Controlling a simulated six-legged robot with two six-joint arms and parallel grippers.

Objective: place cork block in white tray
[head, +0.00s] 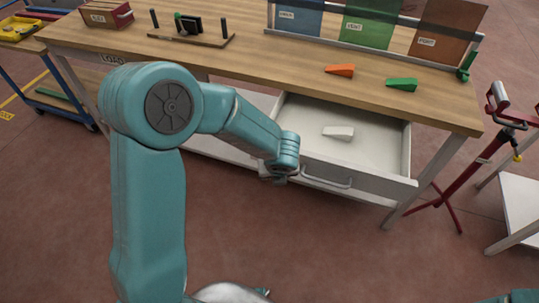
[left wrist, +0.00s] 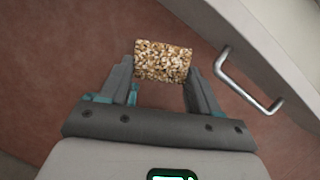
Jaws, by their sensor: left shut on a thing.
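A speckled tan cork block (left wrist: 163,58) sits between the fingertips of my left gripper (left wrist: 160,76) in the left wrist view. The gripper is shut on it, with reddish floor below. In the head view my left gripper (head: 273,175) is in front of the open drawer, left of its handle, mostly hidden by my wrist; the cork block cannot be made out there. I cannot pick out a separate white tray; the open drawer (head: 385,160) has a pale interior with a white wedge (head: 338,133) in it. My right gripper is not in view.
The wooden workbench (head: 290,73) carries an orange wedge (head: 340,70), a green wedge (head: 401,84) and a rack of coloured panels (head: 367,22). The drawer handle (head: 327,181) sticks out near my left gripper. A red stand (head: 480,165) is at right.

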